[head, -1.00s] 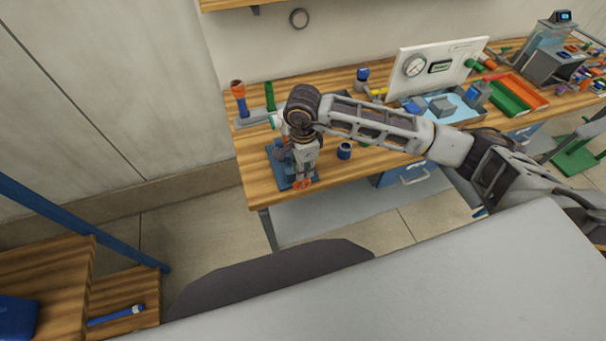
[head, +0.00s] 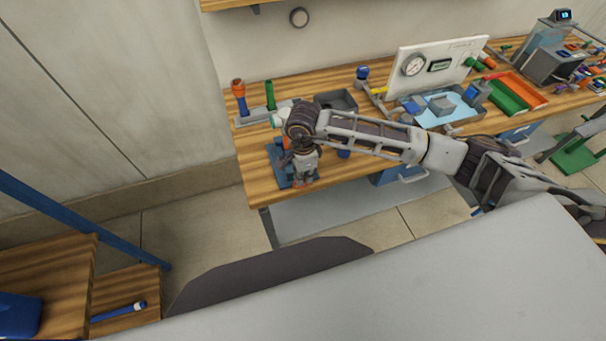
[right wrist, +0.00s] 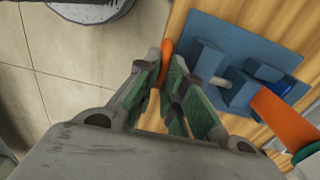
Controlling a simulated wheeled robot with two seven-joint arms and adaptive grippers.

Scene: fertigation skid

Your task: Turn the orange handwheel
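The orange handwheel (right wrist: 167,50) shows nearly edge-on in the right wrist view, as a thin strip between my fingertips. In the head view it is mostly hidden by my gripper. Its blue stand (right wrist: 262,42) is on the wooden bench, and also shows in the head view (head: 278,153). My right gripper (right wrist: 163,66) points down at the bench's front edge, with its green-padded fingers close together on both sides of the orange rim. It appears shut on it; in the head view the gripper (head: 303,181) hides the contact. My left gripper is not in view.
An orange part with a green end (right wrist: 283,118) is close beside the stand. Orange-topped (head: 238,88) and green (head: 270,95) uprights stand behind it. A dark grey tray (head: 337,100) and a white gauge panel (head: 435,65) are to the right. Floor is free in front.

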